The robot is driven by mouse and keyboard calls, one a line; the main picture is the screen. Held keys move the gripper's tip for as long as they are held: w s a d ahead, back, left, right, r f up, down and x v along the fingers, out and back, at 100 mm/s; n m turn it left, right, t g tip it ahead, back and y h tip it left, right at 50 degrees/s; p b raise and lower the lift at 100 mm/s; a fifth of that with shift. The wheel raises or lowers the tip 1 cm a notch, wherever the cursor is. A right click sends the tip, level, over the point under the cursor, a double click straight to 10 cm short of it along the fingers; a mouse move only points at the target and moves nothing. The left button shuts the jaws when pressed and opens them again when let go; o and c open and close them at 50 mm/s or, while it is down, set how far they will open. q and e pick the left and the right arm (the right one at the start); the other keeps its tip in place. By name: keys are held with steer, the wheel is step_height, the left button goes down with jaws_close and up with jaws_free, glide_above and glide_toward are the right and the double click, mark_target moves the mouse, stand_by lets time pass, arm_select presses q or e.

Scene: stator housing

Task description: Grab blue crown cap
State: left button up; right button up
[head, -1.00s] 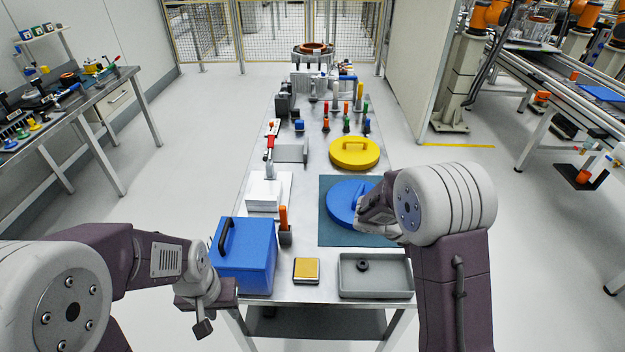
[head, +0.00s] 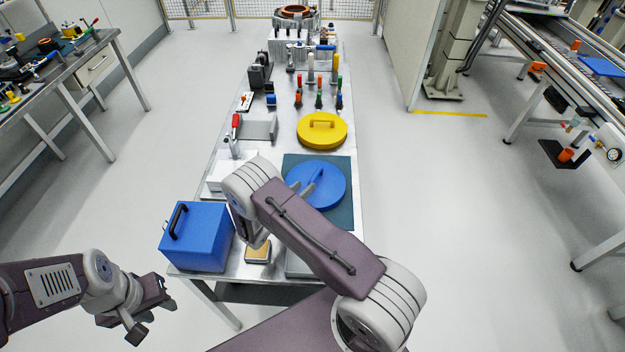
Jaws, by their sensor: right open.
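The blue crown cap (head: 328,193) is a round blue disc with a raised bar handle. It lies flat on the teal mat (head: 338,217) on the table, right of the middle. My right arm reaches across in front of the mat's left side. My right gripper (head: 304,190) is mostly hidden behind my own forearm. Only a small grey part shows by the cap's handle, and it is open; contact with the handle cannot be made out. My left gripper (head: 152,308) hangs off the table at the lower left, away from the cap, and its jaw gap is unclear.
A blue box (head: 195,238) with a black handle stands at the table's near left corner. A yellow cap (head: 322,131) lies behind the mat. Several coloured-handled tools stand further back. A yellow-topped block (head: 258,252) and a grey tray (head: 298,266) sit at the front, partly hidden.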

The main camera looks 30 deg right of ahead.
mark_target(315, 174)
steer(key=x, duration=0.3)
steer(key=shift+s+d+p, duration=0.15)
steer(key=shift+d+p, duration=0.1)
steer(key=shift+p, duration=0.1)
steer(key=shift+d+f, duration=0.15)
steer(key=shift+d, duration=0.1)
steer(key=p+x, duration=0.1)
steer(key=x, duration=0.4)
steer(key=shift+w+a+r+p, duration=0.2)
steer(key=shift+w+a+p, duration=0.05)
steer(key=shift+w+p, duration=0.15)
steer(key=shift+d+f, duration=0.1)
steer(key=shift+d, duration=0.1)
steer(key=shift+a, duration=0.2)
jaws_close()
arm_select(q)
steer(key=r, duration=0.2)
steer(key=shift+d+r, duration=0.25)
steer(key=shift+r, duration=0.15)
